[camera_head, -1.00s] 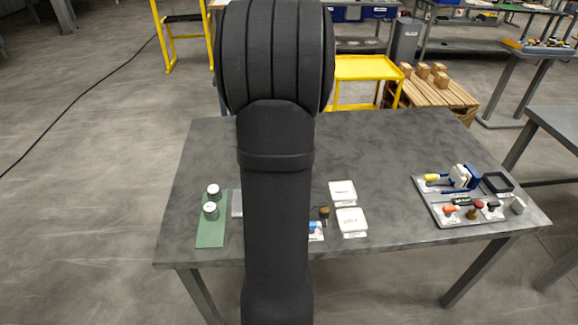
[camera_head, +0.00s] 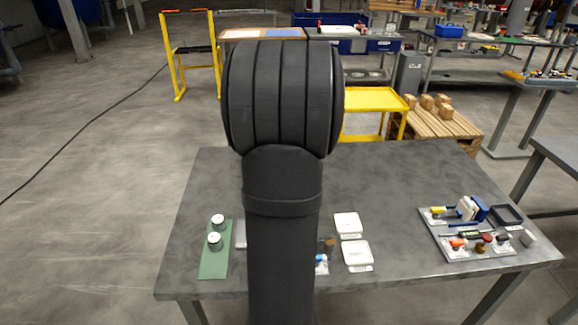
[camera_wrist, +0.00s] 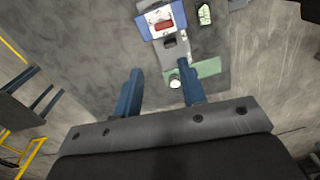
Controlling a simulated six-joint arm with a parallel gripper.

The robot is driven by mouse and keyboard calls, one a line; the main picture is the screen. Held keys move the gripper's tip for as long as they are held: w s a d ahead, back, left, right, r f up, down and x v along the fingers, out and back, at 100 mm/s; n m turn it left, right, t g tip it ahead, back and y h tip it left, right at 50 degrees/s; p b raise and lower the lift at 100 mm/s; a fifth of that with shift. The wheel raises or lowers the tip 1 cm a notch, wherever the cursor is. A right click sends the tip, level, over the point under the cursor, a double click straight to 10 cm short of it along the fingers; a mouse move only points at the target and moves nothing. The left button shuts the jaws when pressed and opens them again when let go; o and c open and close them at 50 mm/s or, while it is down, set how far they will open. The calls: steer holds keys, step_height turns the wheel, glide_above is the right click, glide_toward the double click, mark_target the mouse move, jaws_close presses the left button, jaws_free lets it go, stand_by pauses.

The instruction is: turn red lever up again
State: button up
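My gripper (camera_wrist: 160,68) shows in the wrist view, its two blue fingers apart with nothing between them. It is above the table, apart from everything on it. Beyond the fingers is a blue and white device (camera_wrist: 149,27) with a red part (camera_wrist: 163,26); I cannot tell whether this is the red lever. In the head view, a panel (camera_head: 447,257) at the table's right carries a small orange-red handle (camera_head: 457,244) and a dark red knob (camera_head: 485,239). Their up or down position is too small to tell. My arm hides the gripper and mid-table there.
A green mat (camera_head: 212,268) with two cylinders (camera_head: 215,240) lies at the table's left; part of it shows in the wrist view (camera_wrist: 208,69). Two white boxes (camera_head: 356,252) stand right of my arm. The table (camera_head: 400,190) is clear behind them.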

steer(key=f+m, duration=1.7)
steer(key=f, duration=0.1)
steer(key=shift+s+f+m, duration=0.2)
steer(key=shift+f+m, duration=0.1)
steer(key=shift+m, duration=0.1)
steer(key=shift+c, duration=0.2)
jaws_close()
